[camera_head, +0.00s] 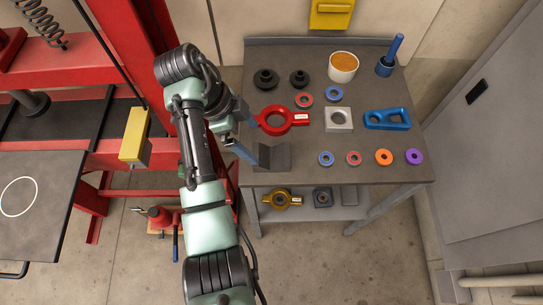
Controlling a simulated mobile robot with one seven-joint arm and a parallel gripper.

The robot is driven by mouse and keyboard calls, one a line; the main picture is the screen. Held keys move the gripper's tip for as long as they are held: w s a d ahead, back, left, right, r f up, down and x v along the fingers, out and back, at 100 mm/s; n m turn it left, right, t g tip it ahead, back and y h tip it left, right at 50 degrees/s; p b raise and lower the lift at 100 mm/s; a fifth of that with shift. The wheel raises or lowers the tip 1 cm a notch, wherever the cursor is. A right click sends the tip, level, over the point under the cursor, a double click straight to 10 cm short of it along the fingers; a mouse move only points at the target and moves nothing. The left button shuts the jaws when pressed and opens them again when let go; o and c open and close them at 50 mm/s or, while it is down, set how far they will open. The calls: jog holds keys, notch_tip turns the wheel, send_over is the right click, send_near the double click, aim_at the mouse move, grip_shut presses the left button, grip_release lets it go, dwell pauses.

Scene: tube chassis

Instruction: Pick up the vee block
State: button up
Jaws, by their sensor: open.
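The vee block (281,157) is a dark grey piece with angled faces. It sits at the front left corner of the grey workbench (375,174). My gripper (252,137) reaches in from the left above the bench's left edge. Its two fingers are apart, one toward the red ring-shaped part and one close to the left side of the vee block. Nothing shows between the fingers. I cannot tell whether the near finger touches the block.
A red ring part with a handle (292,120) lies just behind the vee block. A grey square block (338,128), a blue bracket (388,119) and several coloured rings lie to the right. A red press frame (140,45) stands left; a grey cabinet (490,130) stands right.

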aim_at(271, 157)
jog(key=x, duration=0.4)
jog(key=p+x, duration=0.1)
jog(key=x, duration=0.3)
jog(key=shift+s+d+f, duration=0.1)
jog(key=shift+s+d, duration=0.1)
jog(key=shift+d, duration=0.1)
grip_shut()
jog(key=shift+w, duration=0.15)
